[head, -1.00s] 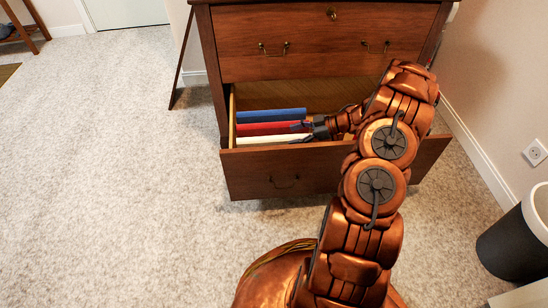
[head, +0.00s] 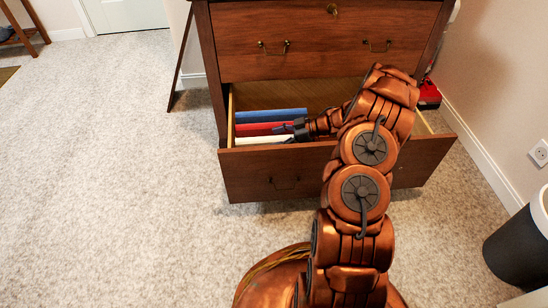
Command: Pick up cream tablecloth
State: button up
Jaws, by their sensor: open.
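The cream tablecloth (head: 256,141) lies in the open lower drawer (head: 250,175), nearest the drawer's front panel. A red folded cloth (head: 256,129) and a blue one (head: 270,115) lie behind it. My gripper (head: 283,129) reaches into the drawer from the right, and its dark fingers are over the right part of the red and cream cloths. The fingers are open and hold nothing that I can see. I cannot tell whether they touch the cloths. My arm hides the right part of the drawer.
The wooden dresser (head: 300,35) has its upper drawer closed. A dark bin (head: 520,245) stands at the right, and a red object (head: 429,93) is near the wall behind the drawer. Carpet at the left is clear.

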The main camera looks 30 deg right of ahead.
jog(key=shift+c, duration=0.3)
grip_shut()
dwell(0.5)
